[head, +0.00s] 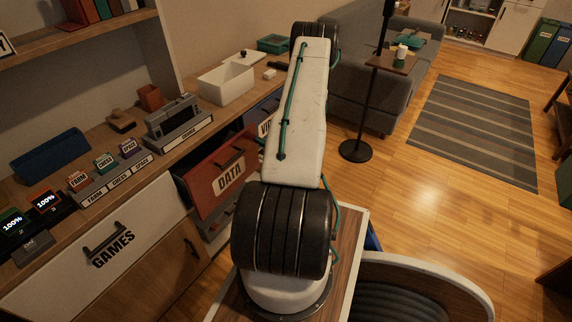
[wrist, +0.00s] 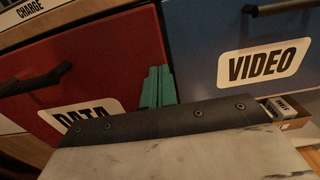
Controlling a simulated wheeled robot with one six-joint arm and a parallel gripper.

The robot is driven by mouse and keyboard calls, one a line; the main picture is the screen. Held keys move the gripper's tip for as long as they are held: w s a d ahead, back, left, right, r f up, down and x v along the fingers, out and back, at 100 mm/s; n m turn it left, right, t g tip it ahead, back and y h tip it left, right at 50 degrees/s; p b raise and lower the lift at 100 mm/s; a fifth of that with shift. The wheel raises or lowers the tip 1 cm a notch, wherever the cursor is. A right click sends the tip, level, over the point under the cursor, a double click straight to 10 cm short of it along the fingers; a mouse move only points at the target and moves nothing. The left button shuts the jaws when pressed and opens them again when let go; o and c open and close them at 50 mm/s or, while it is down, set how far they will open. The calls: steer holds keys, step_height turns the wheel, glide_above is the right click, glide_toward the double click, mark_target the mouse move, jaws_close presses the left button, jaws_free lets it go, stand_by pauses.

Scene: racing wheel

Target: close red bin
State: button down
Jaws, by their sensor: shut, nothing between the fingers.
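The red bin (head: 215,178), labelled DATA with a black handle, is tilted out of the cabinet at its top, with a dark gap behind its upper edge in the head view. In the wrist view the red bin's front (wrist: 105,60) fills the left side, its label partly hidden by the dark plate of my wrist. My gripper (wrist: 158,72) shows as narrow green fingers, shut and empty, in front of the red bin's right edge. I cannot tell whether they touch it.
A blue bin (wrist: 240,30) labelled VIDEO is right of the red bin. A white drawer (head: 105,240) labelled GAMES is to the left. The counter above holds a white box (head: 226,84) and a grey console (head: 175,117).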

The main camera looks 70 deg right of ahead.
steer(key=x, duration=0.7)
steer(key=shift+w, duration=0.3)
steer(key=shift+w+d+r, duration=0.1)
steer(key=shift+w+r, duration=0.05)
steer(key=v, duration=1.4)
steer(key=shift+s, duration=0.45)
